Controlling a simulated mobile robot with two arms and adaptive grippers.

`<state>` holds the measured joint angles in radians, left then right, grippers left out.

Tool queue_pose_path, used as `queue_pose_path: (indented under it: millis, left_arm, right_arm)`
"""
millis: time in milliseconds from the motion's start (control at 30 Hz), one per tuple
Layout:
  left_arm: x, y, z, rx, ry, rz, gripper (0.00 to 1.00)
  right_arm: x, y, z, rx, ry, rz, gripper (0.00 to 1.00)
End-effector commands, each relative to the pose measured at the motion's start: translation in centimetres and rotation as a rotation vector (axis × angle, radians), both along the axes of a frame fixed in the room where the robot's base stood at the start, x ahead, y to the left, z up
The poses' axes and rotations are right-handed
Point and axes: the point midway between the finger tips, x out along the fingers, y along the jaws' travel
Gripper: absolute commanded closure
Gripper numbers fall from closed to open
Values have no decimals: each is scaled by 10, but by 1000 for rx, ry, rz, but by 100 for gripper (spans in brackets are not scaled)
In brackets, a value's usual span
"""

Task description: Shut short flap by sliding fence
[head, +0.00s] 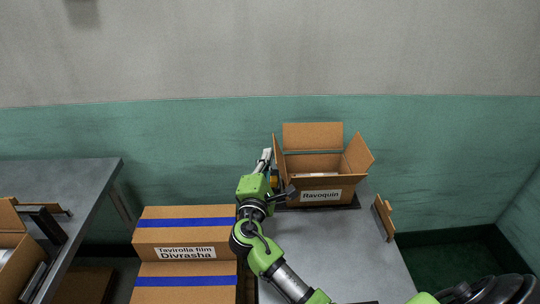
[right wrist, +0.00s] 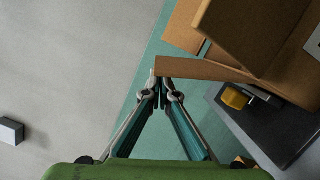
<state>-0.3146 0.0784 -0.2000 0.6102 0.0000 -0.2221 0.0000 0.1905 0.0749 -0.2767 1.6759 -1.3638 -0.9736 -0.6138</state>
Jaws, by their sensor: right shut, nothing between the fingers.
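An open cardboard box (head: 312,192) labelled Ravoquin stands on the grey table in the head view. Its back flap (head: 313,136) stands up, its right short flap (head: 358,153) leans outward, and its left short flap (head: 279,156) stands nearly upright. My right gripper (head: 267,155) is at the box's left side, beside that left flap. In the right wrist view the right gripper (right wrist: 160,88) is shut and empty, its tips close to a cardboard flap edge (right wrist: 205,69); contact is unclear. A brown upright board (head: 384,217), possibly the fence, is at the table's right edge.
A yellow block (right wrist: 236,97) sits on a dark plate beside the box. Taped boxes (head: 185,238) labelled Tavirolla film Divrasha are stacked left of the table (head: 345,250). Another grey table (head: 75,180) is farther left. The table front is clear apart from my arm.

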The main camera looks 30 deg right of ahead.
Motion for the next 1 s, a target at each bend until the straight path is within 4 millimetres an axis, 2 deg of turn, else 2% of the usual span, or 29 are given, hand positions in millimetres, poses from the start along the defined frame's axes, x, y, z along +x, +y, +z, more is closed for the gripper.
queue_pose_path:
  millis: [333, 767, 1000]
  left_arm:
    - [28, 3, 2, 2, -39, 2, 60]
    - [19, 1, 1, 0, -28, -2, 60]
    - [17, -2, 2, -3, -24, -2, 60]
  right_arm:
    - [0, -1, 0, 9, -5, 0, 100]
    - [-4, -7, 5, 95, -47, -1, 100]
    - [-8, -16, 10, 201, -98, -3, 100]
